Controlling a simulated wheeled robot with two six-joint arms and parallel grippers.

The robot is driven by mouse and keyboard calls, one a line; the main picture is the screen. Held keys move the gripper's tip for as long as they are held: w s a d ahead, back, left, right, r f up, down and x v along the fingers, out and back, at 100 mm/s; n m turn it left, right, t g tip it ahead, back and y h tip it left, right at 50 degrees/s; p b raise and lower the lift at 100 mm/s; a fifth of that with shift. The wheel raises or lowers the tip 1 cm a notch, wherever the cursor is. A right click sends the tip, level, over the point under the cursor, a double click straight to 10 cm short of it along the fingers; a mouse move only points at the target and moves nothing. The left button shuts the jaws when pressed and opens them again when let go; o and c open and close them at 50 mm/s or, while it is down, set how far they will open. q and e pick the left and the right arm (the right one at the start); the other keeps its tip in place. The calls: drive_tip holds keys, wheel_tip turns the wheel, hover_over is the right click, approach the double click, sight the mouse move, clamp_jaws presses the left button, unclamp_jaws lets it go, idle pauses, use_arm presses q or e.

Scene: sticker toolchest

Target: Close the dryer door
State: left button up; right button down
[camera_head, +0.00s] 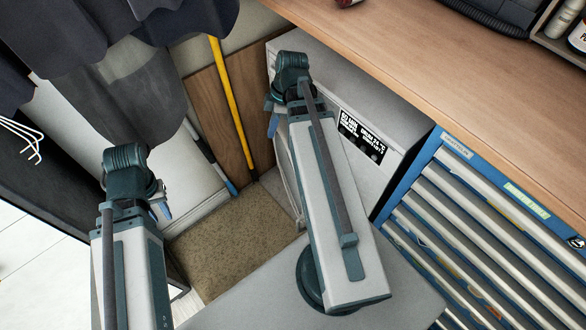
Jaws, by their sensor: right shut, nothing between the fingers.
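The white dryer (374,174) stands under the wooden counter, with a black label with white text on it. My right arm crosses in front of it and hides much of its front. A pale edge low beside that arm may be part of the door, but I cannot tell how far the door stands open. My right gripper (272,122) is at the left side of the dryer, mostly hidden behind its wrist; it is shut and empty. My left gripper (163,208) is at the left, away from the dryer, largely hidden by its wrist, so its opening cannot be seen.
A blue tool chest (470,225) with several drawers stands right of the dryer. The wooden counter (440,60) runs above both. Dark clothes (110,50) hang at upper left. A yellow pole (231,105) leans behind. Brown floor (235,235) is clear between my arms.

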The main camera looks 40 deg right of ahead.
drive_tip(key=s+a+m+h, duration=0.2)
drive_tip(key=a+m, duration=0.2)
drive_tip(key=a, duration=0.9)
drive_tip(key=s+a+m+g+h, duration=0.1)
drive_tip(key=a+m, duration=0.3)
drive_tip(key=a, duration=0.9)
drive_tip(key=shift+s+f+h, duration=0.35)
drive_tip(key=shift+s+h, duration=0.2)
drive_tip(key=shift+h, duration=0.05)
